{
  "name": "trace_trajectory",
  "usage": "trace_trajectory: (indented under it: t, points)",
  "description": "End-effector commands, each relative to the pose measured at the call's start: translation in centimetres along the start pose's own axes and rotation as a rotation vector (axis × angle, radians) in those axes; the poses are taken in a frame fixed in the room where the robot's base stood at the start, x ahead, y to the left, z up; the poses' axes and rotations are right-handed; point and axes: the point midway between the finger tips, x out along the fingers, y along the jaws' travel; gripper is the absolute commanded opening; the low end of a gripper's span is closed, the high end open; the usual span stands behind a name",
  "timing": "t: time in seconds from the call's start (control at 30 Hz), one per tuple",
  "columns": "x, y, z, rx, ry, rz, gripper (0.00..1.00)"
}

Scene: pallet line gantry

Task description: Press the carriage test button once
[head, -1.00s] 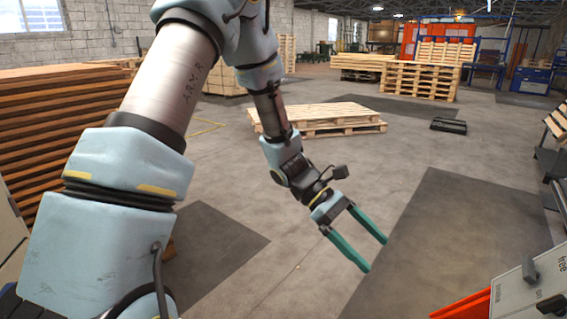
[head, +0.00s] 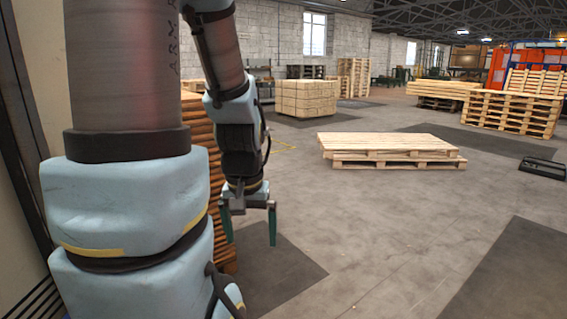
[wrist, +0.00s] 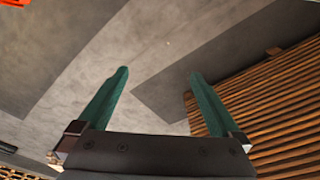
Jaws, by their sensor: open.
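My gripper (head: 250,232) hangs down in front of my arm in the head view, with its two green fingers apart and nothing between them. In the wrist view my gripper (wrist: 158,85) is also open and empty above bare floor. No carriage test button shows in either current view.
Low wooden pallets (head: 390,150) lie on the floor ahead. Stacked timber (head: 212,165) stands behind my arm at left, and shows at right in the wrist view (wrist: 275,105). A pallet stack (head: 510,112) stands far right. A black low item (head: 541,168) lies on the floor. The middle floor is open.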

Motion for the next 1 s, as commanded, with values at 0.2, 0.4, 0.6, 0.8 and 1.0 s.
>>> trace_trajectory:
  t: [0.2,0.4,0.6,0.8,1.0]
  points:
    - [0.03,0.05,-0.01,-0.001,-0.001,0.001,0.81]
    - [0.03,0.07,-0.01,-0.001,-0.002,0.001,0.58]
    - [0.03,0.08,-0.01,-0.002,-0.002,0.001,0.36]
    - [0.03,0.08,-0.01,-0.002,-0.002,0.001,0.13]
    - [0.03,0.08,-0.02,-0.002,-0.002,0.001,0.0]
